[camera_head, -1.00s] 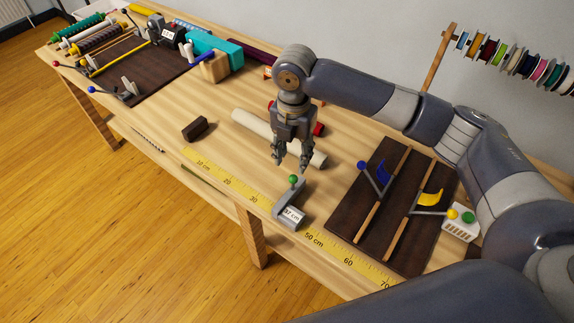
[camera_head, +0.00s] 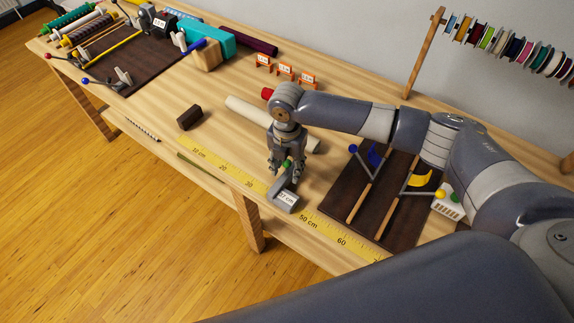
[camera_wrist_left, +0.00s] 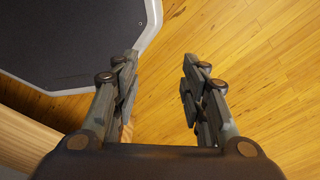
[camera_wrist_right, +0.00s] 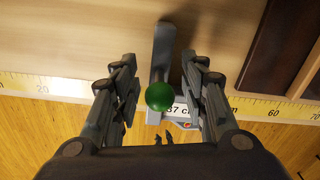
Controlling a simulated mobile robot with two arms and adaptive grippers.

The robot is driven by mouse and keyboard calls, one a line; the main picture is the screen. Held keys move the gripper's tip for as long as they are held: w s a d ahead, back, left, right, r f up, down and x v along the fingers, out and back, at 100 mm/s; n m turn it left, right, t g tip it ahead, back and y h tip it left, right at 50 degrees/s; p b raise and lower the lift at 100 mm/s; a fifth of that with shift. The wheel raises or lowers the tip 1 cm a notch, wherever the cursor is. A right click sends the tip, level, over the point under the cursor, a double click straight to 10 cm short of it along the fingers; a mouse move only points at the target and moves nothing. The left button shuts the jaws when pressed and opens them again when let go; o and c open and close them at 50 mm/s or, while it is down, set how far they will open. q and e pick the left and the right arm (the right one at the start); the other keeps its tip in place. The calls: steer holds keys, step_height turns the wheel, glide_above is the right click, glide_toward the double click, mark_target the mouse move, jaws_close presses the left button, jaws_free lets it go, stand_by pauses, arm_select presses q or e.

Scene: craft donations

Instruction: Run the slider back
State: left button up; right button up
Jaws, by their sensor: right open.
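The slider (camera_head: 287,201) is a grey metal piece with a "37 cm" label and a green knob (camera_head: 287,165). It sits on the yellow ruler strip (camera_head: 331,235) along the table's front edge. My right gripper (camera_head: 285,175) is open and points down at the knob. In the right wrist view the green knob (camera_wrist_right: 159,97) lies between the spread fingers, with a gap on each side; the slider's grey arm (camera_wrist_right: 164,50) runs beyond it. My left gripper (camera_wrist_left: 159,58) is open and empty in the left wrist view, above the wooden floor.
A dark board (camera_head: 335,200) with rails and blue and yellow levers stands right of the slider. A pale roll (camera_head: 250,113) lies behind my right gripper. A dark brown block (camera_head: 189,117) lies to the left. Bare tabletop lies between block and slider.

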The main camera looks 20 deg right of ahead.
jaws_close()
arm_select(q)
steer(key=shift+s+a+f, duration=0.1)
steer(key=shift+s, duration=1.15)
steer(key=shift+w, duration=0.1)
arm_select(e)
steer(key=shift+s, duration=0.1)
steer(key=s+d+p, duration=0.3)
steer(key=s+p, duration=0.1)
steer(key=shift+s+d+r+p, duration=0.2)
steer(key=shift+s+d+p, duration=0.1)
steer(key=shift+d+p, duration=0.1)
steer(key=shift+s+d+f, duration=0.15)
steer(key=shift+s+d, duration=0.1)
steer(key=shift+s, duration=0.15)
arm_select(q)
steer(key=r, duration=0.5)
steer(key=shift+w, duration=0.4)
arm_select(e)
steer(key=shift+w, duration=0.1)
